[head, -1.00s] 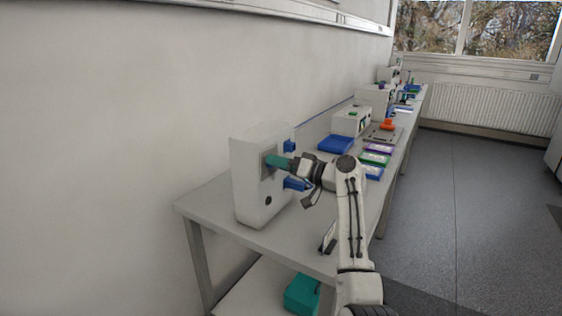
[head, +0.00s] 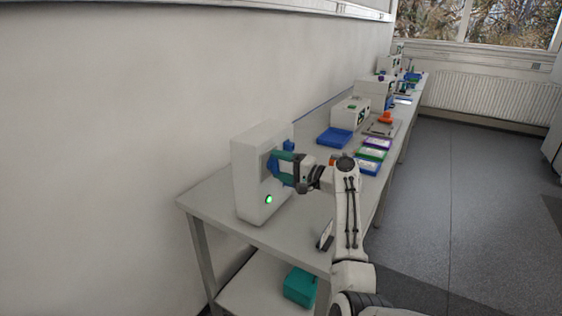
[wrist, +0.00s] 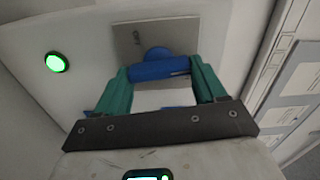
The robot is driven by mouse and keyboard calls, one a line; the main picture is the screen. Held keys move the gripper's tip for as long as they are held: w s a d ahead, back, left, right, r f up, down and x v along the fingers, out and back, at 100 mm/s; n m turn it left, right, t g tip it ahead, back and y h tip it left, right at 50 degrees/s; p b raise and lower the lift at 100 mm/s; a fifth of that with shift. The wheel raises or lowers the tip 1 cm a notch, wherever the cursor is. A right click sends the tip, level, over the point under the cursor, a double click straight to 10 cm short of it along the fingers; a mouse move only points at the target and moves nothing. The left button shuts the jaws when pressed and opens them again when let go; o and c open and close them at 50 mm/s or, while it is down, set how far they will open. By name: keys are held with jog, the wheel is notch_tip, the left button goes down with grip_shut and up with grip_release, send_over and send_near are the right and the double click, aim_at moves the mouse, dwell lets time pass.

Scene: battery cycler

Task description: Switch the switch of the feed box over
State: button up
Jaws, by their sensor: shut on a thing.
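The feed box (head: 250,175) is a tall white box at the near end of the bench in the head view. The switch (wrist: 160,69) is a blue bar on a round blue hub, in front of a grey plate (wrist: 142,38) on the box face. My gripper (wrist: 160,78) has teal fingers, one at each end of the bar, and is shut on it. In the head view my gripper (head: 283,158) is at the box face and covers much of the switch. A round lamp glows green on the box (wrist: 57,62), also visible in the head view (head: 268,199).
A blue tray (head: 335,137), small coloured trays (head: 371,155) and other white devices (head: 350,112) stand farther along the bench. A teal box (head: 300,286) is on the lower shelf. The bench front near the box is mostly clear.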

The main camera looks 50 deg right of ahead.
jog(key=shift+m+p, duration=0.3)
jog(key=shift+m, duration=0.2)
jog(key=shift+f, duration=0.1)
jog(key=o, duration=1)
jog(key=shift+o, duration=0.2)
jog(key=s+b, duration=0.2)
jog(key=s, duration=0.8)
jog(key=shift+s+d, duration=0.4)
jog(key=shift+d, duration=0.05)
